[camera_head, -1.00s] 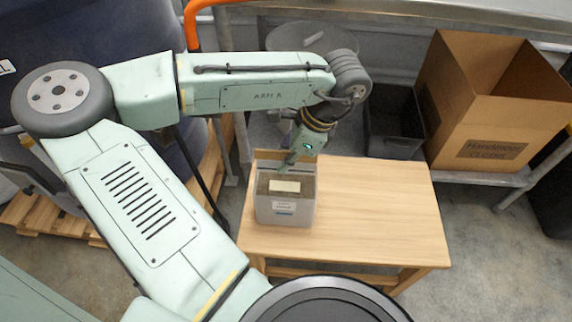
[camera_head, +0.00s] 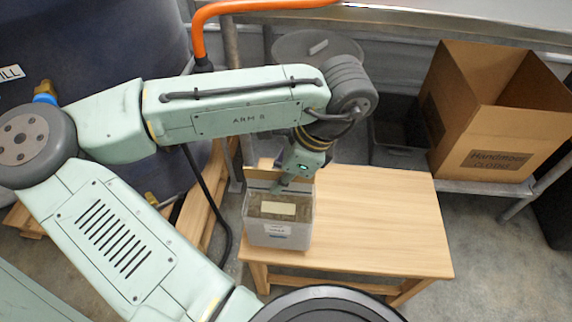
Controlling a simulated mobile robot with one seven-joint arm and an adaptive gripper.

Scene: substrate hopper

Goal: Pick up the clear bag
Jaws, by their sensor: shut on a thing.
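The fingertips are small and partly hidden at the bag's rim. I cannot tell for sure whether its base is clear of the table top.
A brown upright piece (camera_head: 262,176) stands behind the bag. A labelled open cardboard box (camera_head: 500,150) sits on a metal shelf at right, beside a dark bin (camera_head: 395,155). A dark blue tank (camera_head: 95,50) and wooden pallet (camera_head: 200,225) are at left. The table's right side is bare.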

